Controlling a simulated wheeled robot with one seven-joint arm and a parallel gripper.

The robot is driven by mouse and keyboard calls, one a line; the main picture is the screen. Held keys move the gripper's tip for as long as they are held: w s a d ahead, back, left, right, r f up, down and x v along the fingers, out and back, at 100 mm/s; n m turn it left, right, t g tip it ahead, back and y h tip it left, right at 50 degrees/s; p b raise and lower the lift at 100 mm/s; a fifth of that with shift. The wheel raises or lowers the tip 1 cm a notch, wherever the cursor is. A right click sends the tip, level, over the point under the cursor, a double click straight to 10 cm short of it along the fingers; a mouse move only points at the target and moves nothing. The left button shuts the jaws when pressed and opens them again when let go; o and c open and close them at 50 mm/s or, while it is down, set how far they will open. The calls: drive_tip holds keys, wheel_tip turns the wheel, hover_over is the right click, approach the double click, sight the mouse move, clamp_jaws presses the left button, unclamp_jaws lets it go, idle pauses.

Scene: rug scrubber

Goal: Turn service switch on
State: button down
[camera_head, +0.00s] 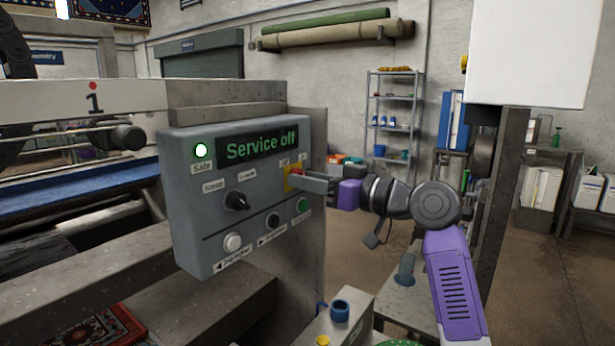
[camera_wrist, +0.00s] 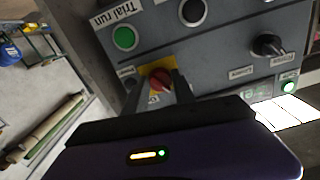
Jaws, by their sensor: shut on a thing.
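The grey control box (camera_head: 205,235) faces me, with a display (camera_head: 262,146) that reads "Service off" and a lit green lamp (camera_head: 201,151) labelled "Safe". The service switch is a red rotary knob (camera_wrist: 160,79) on a yellow plate, at the box's right side; the yellow plate (camera_head: 289,183) also shows in the head view. My gripper (camera_wrist: 158,88) reaches the knob from the right in the head view, its two fingers on either side of the knob and shut on it. The fingers hide part of the knob and its labels.
Close to the switch are a black selector knob (camera_head: 237,201), a green button (camera_head: 303,205), a black button (camera_head: 272,220) and a white button (camera_head: 232,243). A metal post (camera_head: 503,210) stands right of my arm. Shelves (camera_head: 394,98) stand farther back.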

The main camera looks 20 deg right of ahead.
drive_tip(key=shift+m+p, duration=6.75)
drive_tip(key=shift+m, duration=0.55)
drive_tip(key=shift+s, duration=0.1)
drive_tip(key=c, duration=1)
unclamp_jaws()
drive_tip(key=shift+c, duration=0.2)
drive_tip(key=b+v, duration=0.1)
drive_tip(key=v, duration=0.6)
drive_tip(key=shift+s+d+b, duration=0.2)
drive_tip(key=shift+s+b, duration=0.1)
drive_tip(key=shift+b, duration=0.1)
